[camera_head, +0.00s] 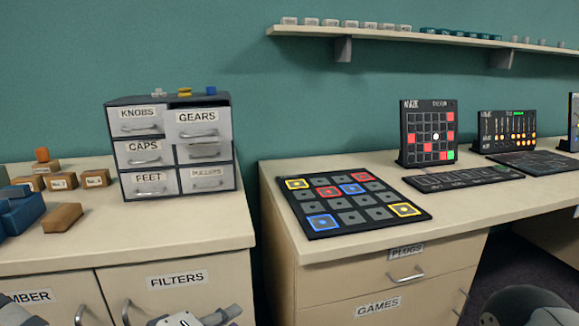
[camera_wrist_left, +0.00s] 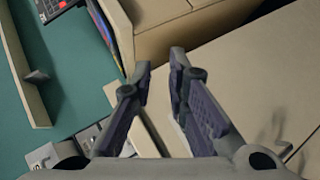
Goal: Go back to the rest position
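My left gripper (camera_wrist_left: 160,65) shows in the left wrist view. Its two dark fingers stand apart with a gap between them, and nothing is held in the gap. Tan cabinet surfaces (camera_wrist_left: 245,70) lie beyond the fingertips. In the head view, grey and white parts of my own body show at the bottom edge, but no fingers can be made out there. A dark rounded part, seemingly of my right arm, shows at the bottom right. My right gripper is not in view.
A labelled drawer unit (camera_head: 175,147) stands on the left cabinet, near several blocks (camera_head: 62,217). A tile board (camera_head: 350,203) lies on the right counter (camera_head: 450,216). Upright game panels (camera_head: 428,132) stand farther right. A wall shelf (camera_head: 390,35) runs above. A floor gap (camera_head: 510,255) shows at right.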

